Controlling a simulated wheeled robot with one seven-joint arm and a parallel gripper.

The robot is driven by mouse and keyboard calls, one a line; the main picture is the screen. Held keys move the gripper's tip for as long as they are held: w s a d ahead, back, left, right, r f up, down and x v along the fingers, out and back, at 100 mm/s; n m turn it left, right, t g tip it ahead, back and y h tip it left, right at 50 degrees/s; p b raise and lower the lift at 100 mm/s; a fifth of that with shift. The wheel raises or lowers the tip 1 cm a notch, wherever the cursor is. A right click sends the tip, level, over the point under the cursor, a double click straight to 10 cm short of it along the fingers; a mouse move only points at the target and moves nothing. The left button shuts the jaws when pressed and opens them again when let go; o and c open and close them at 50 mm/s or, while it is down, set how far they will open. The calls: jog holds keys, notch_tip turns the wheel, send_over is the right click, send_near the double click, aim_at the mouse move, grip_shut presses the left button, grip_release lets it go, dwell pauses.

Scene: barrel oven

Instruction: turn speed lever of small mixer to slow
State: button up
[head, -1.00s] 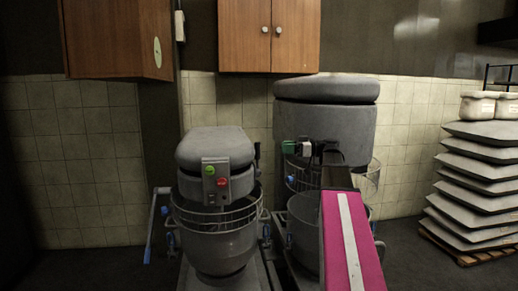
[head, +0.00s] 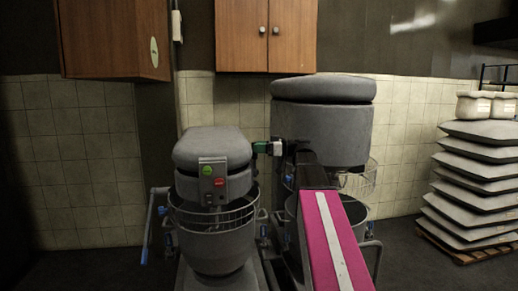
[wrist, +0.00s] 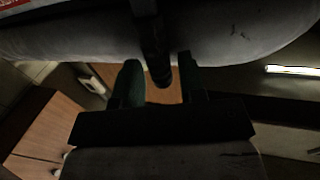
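The small grey mixer (head: 213,150) stands left of centre in the head view, with a green and a red button on its front panel. My gripper (head: 258,148) is at the right side of its head, where the speed lever is hidden in that view. In the wrist view, a dark lever (wrist: 153,45) comes down from the grey mixer body, and its rounded tip is between the two fingers of my gripper (wrist: 161,80). The gripper is open, with a gap showing on each side of the lever. I cannot tell the lever's speed setting.
A large grey mixer (head: 322,125) stands close on the right, behind my arm. The small mixer's bowl (head: 218,245) has a wire guard (head: 215,214). Wooden cabinets (head: 267,35) hang above. Stacked sacks (head: 480,185) stand at the far right.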

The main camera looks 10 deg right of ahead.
grip_shut()
jog(key=s+f+n+y, duration=0.1)
jog(key=s+f+n, duration=0.1)
jog(key=s+n, duration=0.4)
jog(key=shift+n+y, duration=0.3)
jog(key=shift+n, duration=0.1)
dwell(0.5)
grip_release()
jog(key=shift+d, duration=0.1)
jog(key=v, duration=1)
jog(key=shift+d, duration=0.35)
